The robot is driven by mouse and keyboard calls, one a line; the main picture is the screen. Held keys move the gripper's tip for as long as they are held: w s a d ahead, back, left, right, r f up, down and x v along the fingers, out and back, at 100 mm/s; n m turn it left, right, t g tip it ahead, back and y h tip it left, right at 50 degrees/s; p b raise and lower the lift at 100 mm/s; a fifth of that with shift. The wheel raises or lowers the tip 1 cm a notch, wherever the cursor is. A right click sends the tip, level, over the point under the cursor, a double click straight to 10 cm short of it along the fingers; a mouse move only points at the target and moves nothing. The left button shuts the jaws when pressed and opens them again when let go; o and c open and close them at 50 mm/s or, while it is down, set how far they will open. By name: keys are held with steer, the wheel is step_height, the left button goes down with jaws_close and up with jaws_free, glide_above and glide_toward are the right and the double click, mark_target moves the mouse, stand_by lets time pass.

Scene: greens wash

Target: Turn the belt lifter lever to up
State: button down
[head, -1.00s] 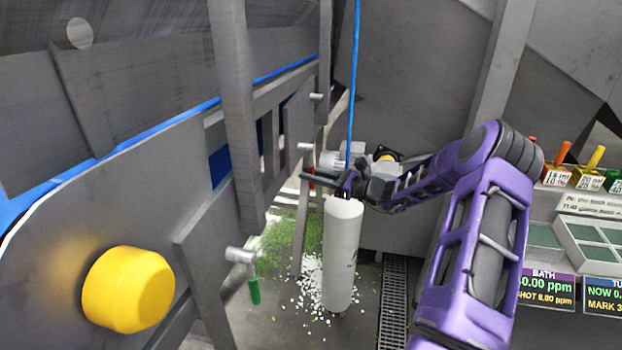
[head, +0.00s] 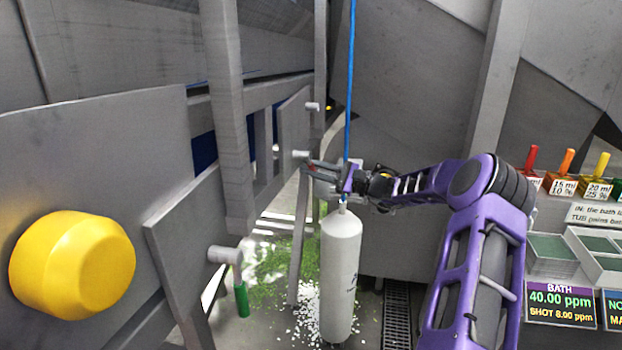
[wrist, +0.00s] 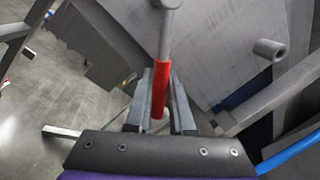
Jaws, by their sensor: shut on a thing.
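A lever with a red handle (wrist: 162,88) and a grey shank shows in the wrist view, running from its grey pivot (wrist: 167,3) at the top down between my fingers. My gripper (wrist: 160,108) is shut on the red handle, one finger on each side. In the head view my gripper (head: 314,168) is at the grey side plate, just right of the lever's pivot (head: 301,154). Only a little red shows there, since the fingers hide most of the handle. I cannot read any up or down mark.
A green-handled lever (head: 241,298) hangs on a nearer plate, with a big yellow knob (head: 72,261) left of it. A white cylinder (head: 341,270) stands below my gripper, near a vertical blue hose (head: 350,80). Dosing boxes and displays (head: 560,300) are at right.

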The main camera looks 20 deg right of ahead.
steer(key=shift+w+d+r+n, duration=0.15)
steer(key=shift+r+n, duration=0.05)
steer(key=shift+n, duration=0.1)
steer(key=c, duration=0.8)
jaws_free()
steer(key=v, duration=1.7)
steer(key=shift+d+p, duration=0.15)
steer(key=shift+p, duration=0.2)
steer(key=shift+c, duration=0.2)
